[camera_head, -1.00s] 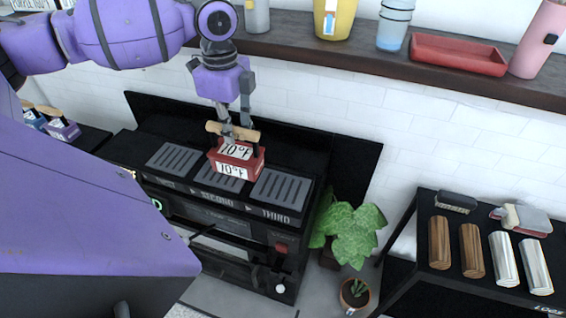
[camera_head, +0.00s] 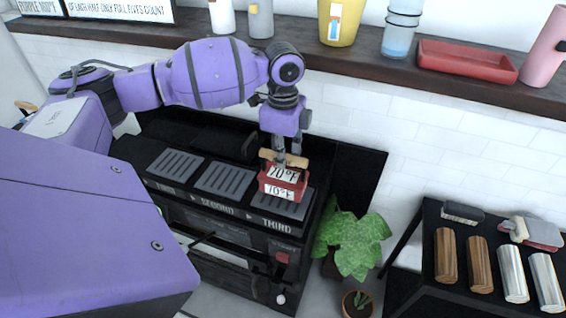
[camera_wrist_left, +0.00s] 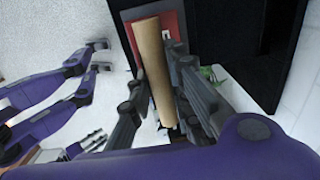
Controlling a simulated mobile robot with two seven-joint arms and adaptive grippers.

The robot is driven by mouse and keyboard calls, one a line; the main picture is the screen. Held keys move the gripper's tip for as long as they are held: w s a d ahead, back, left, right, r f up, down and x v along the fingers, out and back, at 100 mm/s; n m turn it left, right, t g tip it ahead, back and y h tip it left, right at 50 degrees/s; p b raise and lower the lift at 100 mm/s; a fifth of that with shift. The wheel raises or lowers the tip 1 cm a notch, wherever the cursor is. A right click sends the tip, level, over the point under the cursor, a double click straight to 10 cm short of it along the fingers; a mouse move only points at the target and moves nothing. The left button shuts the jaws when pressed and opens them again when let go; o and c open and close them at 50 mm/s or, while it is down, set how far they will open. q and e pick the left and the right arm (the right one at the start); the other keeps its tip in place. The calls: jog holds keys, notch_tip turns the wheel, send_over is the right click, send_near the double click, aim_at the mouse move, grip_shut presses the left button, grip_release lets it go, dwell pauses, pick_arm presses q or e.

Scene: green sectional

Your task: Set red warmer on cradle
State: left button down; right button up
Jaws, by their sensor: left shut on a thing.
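The red warmer (camera_head: 283,184) is a small red box with white temperature labels and a wooden handle. My left gripper (camera_head: 280,162) is shut on that handle from above. The warmer is over the third slotted cradle (camera_head: 298,210), the rightmost on the black unit, and covers part of it. I cannot tell whether it touches the cradle. In the left wrist view the wooden handle (camera_wrist_left: 155,72) lies between the fingers, with the red body (camera_wrist_left: 178,24) beyond it. My right gripper does not show clearly in either view.
The first cradle (camera_head: 174,163) and second cradle (camera_head: 225,179) are bare. A dark shelf (camera_head: 350,80) with cups and a red tray (camera_head: 465,60) runs above. A leafy plant (camera_head: 355,243) stands right of the unit, and a black table with logs (camera_head: 446,255) is farther right.

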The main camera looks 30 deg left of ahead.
pick_arm(q)
notch_tip(320, 180, down, 3)
jog(key=shift+r, duration=0.2)
jog(key=c, duration=1.6)
grip_release()
jog(key=shift+s+f, duration=0.1)
jog(key=shift+f, duration=0.05)
notch_tip(320, 180, up, 12)
jog(key=shift+r, duration=0.1)
